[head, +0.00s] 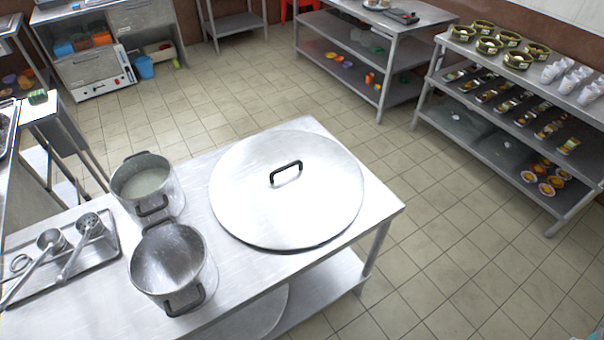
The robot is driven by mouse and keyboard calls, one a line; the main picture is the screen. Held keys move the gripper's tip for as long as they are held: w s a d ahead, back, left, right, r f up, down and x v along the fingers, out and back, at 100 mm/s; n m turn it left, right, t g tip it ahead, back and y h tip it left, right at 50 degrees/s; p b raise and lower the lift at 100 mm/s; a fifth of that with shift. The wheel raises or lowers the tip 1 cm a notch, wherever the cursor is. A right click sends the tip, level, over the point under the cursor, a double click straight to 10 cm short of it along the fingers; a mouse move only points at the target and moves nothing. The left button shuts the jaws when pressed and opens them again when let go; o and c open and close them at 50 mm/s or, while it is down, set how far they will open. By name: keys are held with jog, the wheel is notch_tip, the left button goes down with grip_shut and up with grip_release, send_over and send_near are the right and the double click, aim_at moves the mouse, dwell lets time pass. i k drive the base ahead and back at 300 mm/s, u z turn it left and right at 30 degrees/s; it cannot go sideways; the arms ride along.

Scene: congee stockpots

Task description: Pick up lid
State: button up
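The large round metal lid (250,205) lies flat on the right part of the steel table (345,250). It has a black arched handle (286,170) standing up at its middle. Nothing touches the handle. What is under the lid is hidden. My gripper is not in the head view.
Two stockpots stand left of the lid: one with pale contents (147,182) and one in front of it (172,268). A tray (105,265) with ladles lies further left. Shelves with bowls and cups (560,80) stand at the right. The tiled floor between is clear.

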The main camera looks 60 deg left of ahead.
aim_at(282, 190)
jog(key=u, duration=0.05)
jog(key=i, duration=1.1)
jog(key=u, duration=2.95)
